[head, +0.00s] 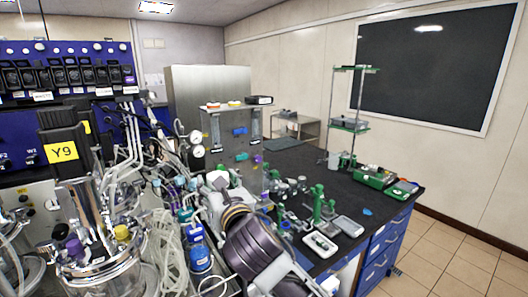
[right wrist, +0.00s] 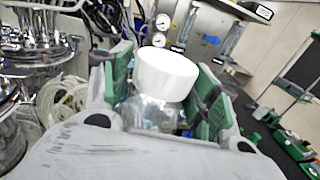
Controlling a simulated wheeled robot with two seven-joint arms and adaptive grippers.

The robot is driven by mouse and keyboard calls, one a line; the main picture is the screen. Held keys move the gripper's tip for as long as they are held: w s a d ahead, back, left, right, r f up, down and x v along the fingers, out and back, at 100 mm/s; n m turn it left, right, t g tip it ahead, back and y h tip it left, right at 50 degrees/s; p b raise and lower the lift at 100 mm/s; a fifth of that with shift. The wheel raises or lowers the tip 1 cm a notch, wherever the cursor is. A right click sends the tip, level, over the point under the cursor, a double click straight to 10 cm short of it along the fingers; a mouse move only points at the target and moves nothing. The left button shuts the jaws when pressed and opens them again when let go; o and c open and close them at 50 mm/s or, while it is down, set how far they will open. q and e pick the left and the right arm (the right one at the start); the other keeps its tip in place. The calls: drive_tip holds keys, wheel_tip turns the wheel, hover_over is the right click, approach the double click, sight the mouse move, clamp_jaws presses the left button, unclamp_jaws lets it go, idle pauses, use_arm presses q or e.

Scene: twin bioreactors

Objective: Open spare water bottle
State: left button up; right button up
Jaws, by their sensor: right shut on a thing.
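The water bottle shows in the right wrist view as a clear body (right wrist: 155,113) with a wide white cap (right wrist: 166,70) at its top. My right gripper (right wrist: 163,88) has its green-padded fingers on either side of the bottle and is shut on it. The cap sits at the upper end of the fingers. The lower part of the bottle is hidden behind the gripper's palm. In the head view my right arm reaches up-left over the crowded bench, and its gripper (head: 217,183) is small and hard to make out among the glassware. My left gripper is not in view.
A steel bioreactor vessel (head: 85,225) labelled Y9 and coiled clear tubing (head: 168,248) crowd the left. Green stands (head: 318,205) and a scale (head: 320,243) are on the dark bench (head: 295,165), which has bare room farther back.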

drive_tip(key=w+d+f+m+t+h, duration=0.15)
drive_tip(key=d+f, duration=0.25)
drive_tip(key=d, duration=0.4)
drive_tip(key=w+d+f+m+h, duration=0.15)
drive_tip(key=d+f, duration=0.25)
drive_tip(key=d, duration=0.4)
drive_tip(key=w+d+f+m+h, duration=0.1)
drive_tip(key=w+d+f+h, duration=0.15)
drive_tip(key=d+f, duration=0.4)
drive_tip(key=s+d+f+h, duration=0.1)
drive_tip(key=s+d+f, duration=0.2)
drive_tip(key=f, duration=0.6)
drive_tip(key=s+d+f+m+h, duration=0.1)
drive_tip(key=s+d+f, duration=0.3)
drive_tip(key=d+f, duration=0.3)
drive_tip(key=shift+s+d+f, duration=0.2)
drive_tip(key=shift+d+f, duration=0.15)
drive_tip(key=shift+f, duration=0.55)
drive_tip(key=shift+a, duration=0.1)
drive_tip(key=s+a+r+n+g+y, duration=0.1)
drive_tip(key=a+n+y, duration=0.3)
drive_tip(key=a, duration=0.4)
drive_tip(key=s+a+r+n+g+y, duration=0.2)
drive_tip(key=a+r+n+g+y, duration=0.1)
drive_tip(key=a+y, duration=0.4)
drive_tip(key=shift+s+a+r+n, duration=0.2)
drive_tip(key=shift+a+r+n, duration=0.25)
drive_tip(key=shift+r, duration=0.15)
